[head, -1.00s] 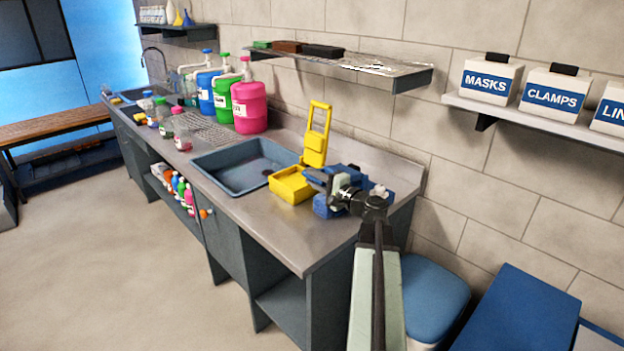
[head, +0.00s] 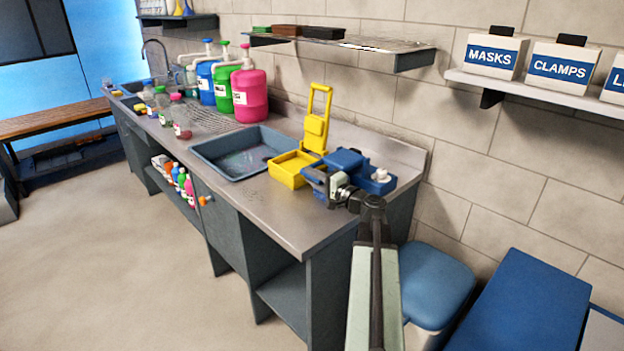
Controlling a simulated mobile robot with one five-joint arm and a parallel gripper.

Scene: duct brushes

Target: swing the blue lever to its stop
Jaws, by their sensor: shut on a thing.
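The blue unit (head: 380,186) sits near the right end of the steel counter, with a raised blue block (head: 346,160) on its left part. My gripper (head: 319,182) is at the unit's left side, low over the counter, and shut on the blue lever. The lever is mostly hidden by the gripper and wrist, so its exact angle is not clear. A small white knob shows on the unit's right part.
A yellow box (head: 291,169) with its yellow lever (head: 317,118) standing upright is just left of my gripper. A grey tray (head: 215,175) lies beyond it. A wall shelf (head: 410,60) hangs above. A blue-lidded bin (head: 435,280) stands right of the counter.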

